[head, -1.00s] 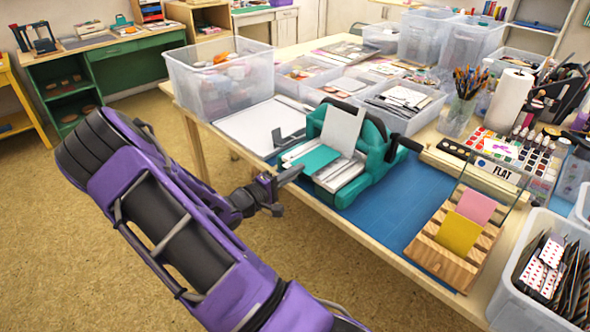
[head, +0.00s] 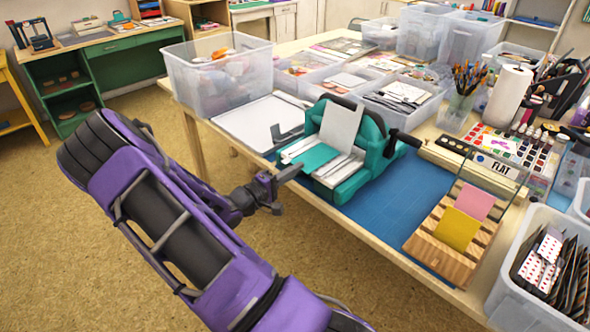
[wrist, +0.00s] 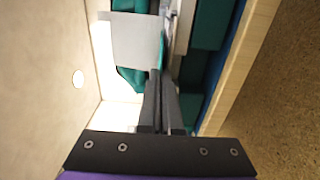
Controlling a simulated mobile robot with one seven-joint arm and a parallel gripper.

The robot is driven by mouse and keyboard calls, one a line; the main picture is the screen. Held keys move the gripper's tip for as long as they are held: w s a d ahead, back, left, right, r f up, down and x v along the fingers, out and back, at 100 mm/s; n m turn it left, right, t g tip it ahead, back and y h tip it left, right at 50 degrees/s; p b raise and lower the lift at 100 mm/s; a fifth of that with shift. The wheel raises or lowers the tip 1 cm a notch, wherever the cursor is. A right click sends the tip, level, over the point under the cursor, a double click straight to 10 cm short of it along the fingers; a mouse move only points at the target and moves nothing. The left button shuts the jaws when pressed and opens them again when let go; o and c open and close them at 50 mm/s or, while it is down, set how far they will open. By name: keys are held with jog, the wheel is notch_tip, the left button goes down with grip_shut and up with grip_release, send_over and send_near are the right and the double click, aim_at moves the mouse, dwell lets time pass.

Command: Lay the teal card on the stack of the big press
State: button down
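The big press (head: 358,180) is teal with a dark crank and stands on the blue mat. Pale layered plates, the stack (head: 333,180), lie on its bed. A light grey plate (head: 341,128) leans upright behind them; it also shows in the wrist view (wrist: 130,38). The teal card (head: 312,157) is over the left part of the stack; I cannot tell if it touches. My gripper (head: 295,171) is at the card's near left edge. In the wrist view its fingers (wrist: 161,73) are close together on the card's thin teal edge (wrist: 161,50).
A slatted wooden rack (head: 440,262) holds a yellow card (head: 457,229) and a pink card (head: 475,203), right of the press. A clear bin (head: 180,75) stands at the table's left corner. The blue mat (head: 385,205) is bare between press and rack.

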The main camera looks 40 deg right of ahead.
jog(key=shift+f, duration=0.35)
dwell(0.3)
jog(key=c, duration=1)
grip_release()
jog(key=shift+a, duration=0.1)
jog(key=shift+s+a, duration=0.2)
jog(key=shift+a, duration=2.2)
